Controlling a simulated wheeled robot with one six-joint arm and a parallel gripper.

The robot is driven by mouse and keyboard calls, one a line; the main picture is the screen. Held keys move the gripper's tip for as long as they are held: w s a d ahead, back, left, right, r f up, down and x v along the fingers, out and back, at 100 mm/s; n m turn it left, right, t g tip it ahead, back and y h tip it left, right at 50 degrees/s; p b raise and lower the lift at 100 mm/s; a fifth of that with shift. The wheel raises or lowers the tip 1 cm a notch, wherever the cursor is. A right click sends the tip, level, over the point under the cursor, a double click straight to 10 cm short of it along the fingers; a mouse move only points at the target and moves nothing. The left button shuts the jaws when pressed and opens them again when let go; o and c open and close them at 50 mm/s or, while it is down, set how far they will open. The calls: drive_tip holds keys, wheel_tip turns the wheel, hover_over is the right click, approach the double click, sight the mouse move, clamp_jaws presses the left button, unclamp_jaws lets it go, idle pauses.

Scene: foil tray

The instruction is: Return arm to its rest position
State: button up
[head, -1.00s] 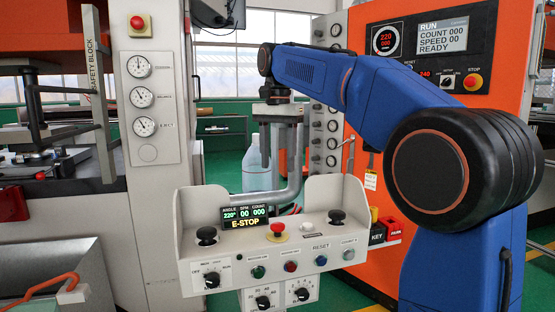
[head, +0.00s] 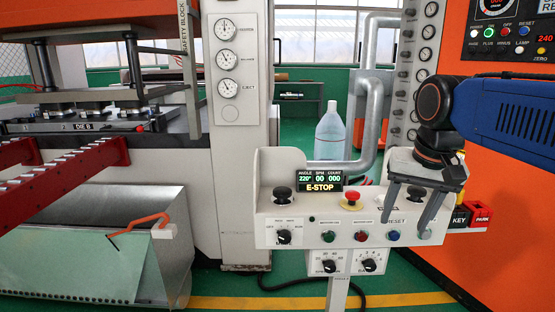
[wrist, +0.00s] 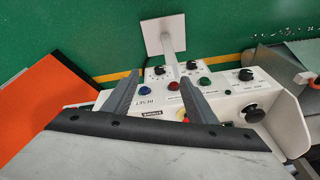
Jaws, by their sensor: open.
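My gripper (head: 408,208) hangs at the right end of the white control console (head: 300,235) in the head view, its two grey fingers pointing down and spread apart with nothing between them. My blue arm reaches in from the right edge. In the wrist view my gripper's fingers (wrist: 160,92) are apart, with the blue RESET button (wrist: 145,88) showing between them. I cannot tell whether the fingers touch the console.
The orange cabinet (head: 480,210) stands close to my arm at the right. Red PARK and dark KEY blocks (head: 480,214) sit by the console. A clear bottle (head: 330,135) and grey pipe (head: 371,100) are behind it.

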drive_tip(key=s+d+f+n+t, duration=0.2)
drive_tip(key=s+f+n, duration=0.1)
drive_tip(key=s+f, duration=0.9)
wheel_tip(320, 180, down, 5)
drive_tip(key=shift+s+r+n, duration=0.1)
drive_tip(key=shift+s+n, duration=0.2)
drive_tip(key=shift+s, duration=0.05)
idle(1.4)
